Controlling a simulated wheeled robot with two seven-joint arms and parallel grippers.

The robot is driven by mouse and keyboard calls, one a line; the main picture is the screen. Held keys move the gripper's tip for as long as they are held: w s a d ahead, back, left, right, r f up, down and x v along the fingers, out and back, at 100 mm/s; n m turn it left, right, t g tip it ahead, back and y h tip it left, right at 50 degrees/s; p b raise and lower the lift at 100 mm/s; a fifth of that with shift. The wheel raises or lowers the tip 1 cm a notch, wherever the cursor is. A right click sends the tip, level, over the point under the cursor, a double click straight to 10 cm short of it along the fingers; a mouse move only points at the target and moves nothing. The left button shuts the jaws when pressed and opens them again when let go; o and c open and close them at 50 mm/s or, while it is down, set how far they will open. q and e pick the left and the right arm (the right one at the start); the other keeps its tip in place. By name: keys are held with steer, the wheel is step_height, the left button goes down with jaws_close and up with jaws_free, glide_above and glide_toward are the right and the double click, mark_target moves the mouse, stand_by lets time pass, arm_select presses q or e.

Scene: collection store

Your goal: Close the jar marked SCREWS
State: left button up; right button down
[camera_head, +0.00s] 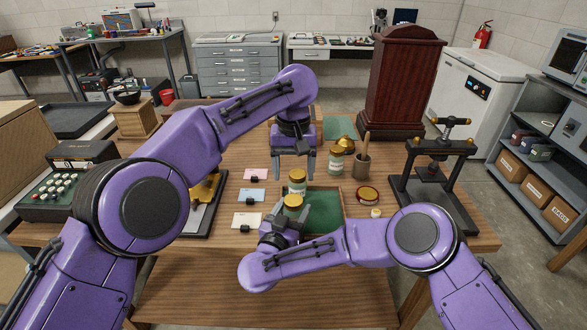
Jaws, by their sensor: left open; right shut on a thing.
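My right gripper (284,222) is shut on the near jar from the front. My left gripper (293,176) is open, pointing down, above and behind the middle jar. A round red disc with a gold rim (367,195) lies right of the tray.
Cards (252,195) with dark clips lie to the left. A brown cup with a pestle (361,166), a black press (436,172) and a tall red-brown cabinet (401,80) stand to the right and back.

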mark_target(293, 200)
arm_select(q)
steer(key=shift+f, duration=0.1)
step_height(293, 200, down, 8)
steer(key=shift+r, duration=0.1)
stand_by(0.3)
steer(key=c, duration=1.1)
steer(key=m, duration=1.4)
steer(key=shift+m, duration=0.3)
steer(key=o, duration=1.2)
